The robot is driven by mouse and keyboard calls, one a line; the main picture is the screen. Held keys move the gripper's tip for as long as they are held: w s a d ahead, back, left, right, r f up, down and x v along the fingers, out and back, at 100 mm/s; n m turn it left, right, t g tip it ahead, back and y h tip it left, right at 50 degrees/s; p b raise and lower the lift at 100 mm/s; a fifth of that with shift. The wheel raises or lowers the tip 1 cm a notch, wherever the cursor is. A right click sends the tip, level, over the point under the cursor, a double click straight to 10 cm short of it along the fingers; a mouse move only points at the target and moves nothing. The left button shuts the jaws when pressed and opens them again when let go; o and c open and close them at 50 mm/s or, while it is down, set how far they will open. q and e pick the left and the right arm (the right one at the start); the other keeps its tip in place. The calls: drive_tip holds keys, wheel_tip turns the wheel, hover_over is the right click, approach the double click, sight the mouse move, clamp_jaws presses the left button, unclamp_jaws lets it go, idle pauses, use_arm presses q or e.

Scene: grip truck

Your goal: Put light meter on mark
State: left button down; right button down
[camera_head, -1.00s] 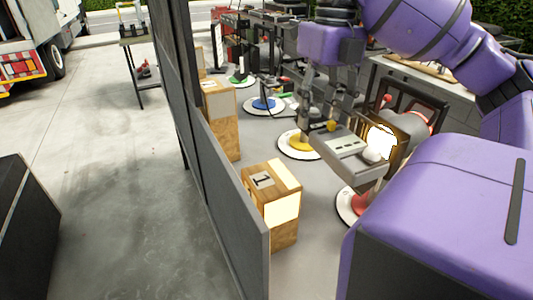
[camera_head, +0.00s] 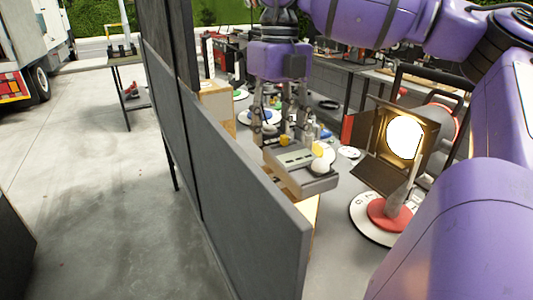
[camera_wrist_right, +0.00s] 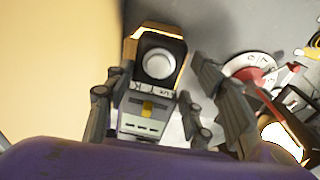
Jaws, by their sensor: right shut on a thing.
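The light meter (camera_head: 297,173) is a grey box with a white dome and a yellow part. My right gripper (camera_head: 282,138) is shut on it from above, at the end away from the dome. The meter appears above a wooden box (camera_head: 312,218), which it and the dark panel mostly hide. The mark on the box top is hidden from the head camera. In the right wrist view, the meter (camera_wrist_right: 148,112) sits between the fingers, dome away, with a lit edge of the box (camera_wrist_right: 160,27) beyond it. Any gap beneath the meter cannot be told. My left gripper is not in view.
A dark upright panel (camera_head: 235,180) stands close on the left of the meter. A lit lamp (camera_head: 404,138) on a red and white round base (camera_head: 385,215) stands to the right. Another wooden box (camera_head: 217,103) is farther back. A cluttered bench lies behind.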

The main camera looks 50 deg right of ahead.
drive_tip(key=shift+w+f, duration=0.2)
drive_tip(key=shift+w+a+f+b, duration=0.1)
drive_tip(key=shift+w+f+b, duration=0.15)
drive_tip(key=shift+b, duration=0.2)
drive_tip(key=shift+w+f, duration=0.1)
drive_tip(key=shift+f, duration=1.4)
drive_tip(key=c, duration=0.8)
unclamp_jaws()
drive_tip(key=shift+a, duration=0.1)
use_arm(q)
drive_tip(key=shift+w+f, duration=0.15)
use_arm(e)
drive_tip(key=shift+r, duration=0.45)
drive_tip(key=r, duration=0.7)
drive_tip(key=d+r, duration=0.1)
drive_tip(key=r, duration=0.3)
drive_tip(key=shift+w+b, duration=0.1)
drive_tip(key=shift+b, duration=0.2)
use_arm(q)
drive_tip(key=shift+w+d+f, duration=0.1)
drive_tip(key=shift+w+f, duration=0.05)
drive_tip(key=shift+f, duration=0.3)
